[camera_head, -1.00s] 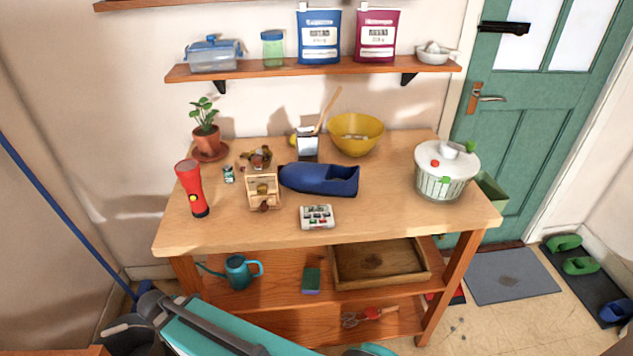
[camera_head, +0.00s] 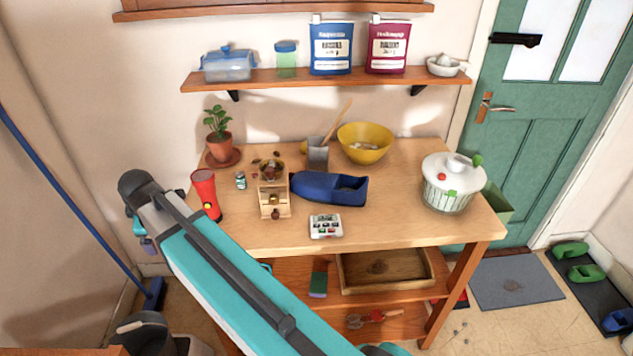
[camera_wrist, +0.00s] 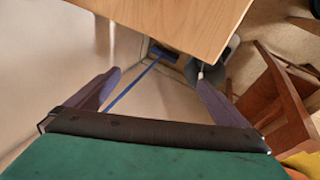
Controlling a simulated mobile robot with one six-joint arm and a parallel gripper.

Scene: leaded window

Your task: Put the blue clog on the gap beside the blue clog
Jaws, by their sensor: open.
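A dark blue clog (camera_head: 330,188) lies on its sole on the wooden workbench, near the middle, with its opening to the right. A second blue clog (camera_head: 618,320) sits on the dark shoe mat (camera_head: 591,293) on the floor at the far right, partly cut off by the picture edge. The gap beside it is only partly in view. My gripper (camera_wrist: 158,76) is open and empty in the wrist view, its two purple-grey fingers wide apart. It is left of the bench, away from both clogs, and neither clog shows in the wrist view.
Near the bench clog stand a wooden grinder (camera_head: 273,199), a red torch (camera_head: 205,194), a metal tin (camera_head: 317,155), a yellow bowl (camera_head: 364,143) and a button box (camera_head: 326,226). Green clogs (camera_head: 586,272) share the mat. A blue broom (camera_head: 155,293) leans at left.

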